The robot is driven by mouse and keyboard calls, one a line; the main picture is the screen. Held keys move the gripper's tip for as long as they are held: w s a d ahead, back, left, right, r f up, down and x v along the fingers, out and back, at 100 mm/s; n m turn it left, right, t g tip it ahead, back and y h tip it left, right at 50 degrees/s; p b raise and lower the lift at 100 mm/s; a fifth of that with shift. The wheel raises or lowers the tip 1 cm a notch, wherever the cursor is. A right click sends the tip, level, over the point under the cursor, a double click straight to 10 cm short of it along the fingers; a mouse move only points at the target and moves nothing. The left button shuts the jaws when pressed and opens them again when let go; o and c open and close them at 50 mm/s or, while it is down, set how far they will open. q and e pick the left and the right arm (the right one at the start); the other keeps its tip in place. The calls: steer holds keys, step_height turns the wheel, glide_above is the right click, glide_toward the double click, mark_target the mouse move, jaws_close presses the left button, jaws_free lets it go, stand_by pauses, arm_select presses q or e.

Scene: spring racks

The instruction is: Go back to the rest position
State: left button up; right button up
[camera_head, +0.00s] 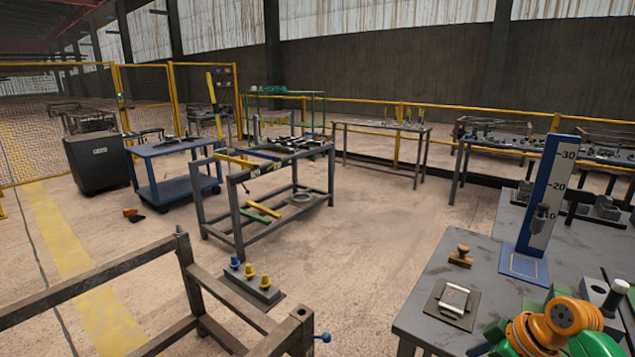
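Neither of my grippers shows in the head view, so I cannot see their fingers or whether they hold anything. A grey worktable (422,300) stands at the right. On it are a small brown stamp-like piece (461,256), a grey plate with a light cylindrical piece (453,300), and an upright blue-edged scale board (545,200) marked 10, 20 and 30. Rounded orange and green parts (562,318) fill the lower right corner; I cannot tell what they belong to.
Behind are a tool-laden rack (238,217), a blue cart (175,189) and a dark cabinet (98,163). Open floor lies between the rack and worktable. Yellow fencing borders the area.

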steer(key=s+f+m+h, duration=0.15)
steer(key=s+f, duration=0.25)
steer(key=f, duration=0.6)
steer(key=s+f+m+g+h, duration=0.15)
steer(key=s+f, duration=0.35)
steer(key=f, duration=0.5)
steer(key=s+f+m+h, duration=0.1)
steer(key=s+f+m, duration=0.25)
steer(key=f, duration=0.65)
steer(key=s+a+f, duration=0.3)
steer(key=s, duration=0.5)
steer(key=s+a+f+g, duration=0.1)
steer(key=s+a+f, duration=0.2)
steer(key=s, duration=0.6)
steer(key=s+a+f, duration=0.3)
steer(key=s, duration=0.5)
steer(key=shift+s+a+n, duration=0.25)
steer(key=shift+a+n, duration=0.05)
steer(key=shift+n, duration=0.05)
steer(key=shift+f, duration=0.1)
